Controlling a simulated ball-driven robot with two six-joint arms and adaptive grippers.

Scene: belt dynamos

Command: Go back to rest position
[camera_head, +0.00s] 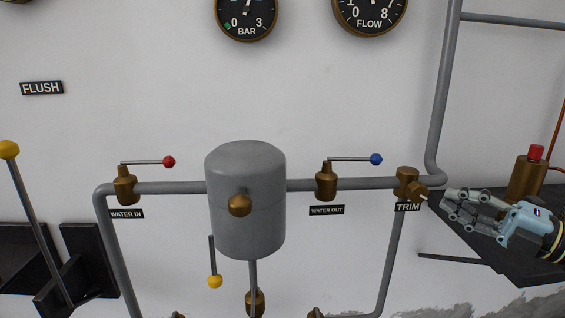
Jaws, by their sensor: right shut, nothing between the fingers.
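My right gripper (462,207) comes in from the right edge, with a grey linkage and a light blue body. It is shut and empty, its tips just right of the brass TRIM valve (408,184). I cannot tell whether the tips touch the valve's small stem. My left gripper is not in view.
A grey tank (245,200) sits in the pipework between a red-knobbed WATER IN valve (125,186) and a blue-knobbed WATER OUT valve (326,182). A brass cylinder with a red top (527,178) stands on a dark shelf (470,250). A yellow-knobbed lever (32,220) rises at left.

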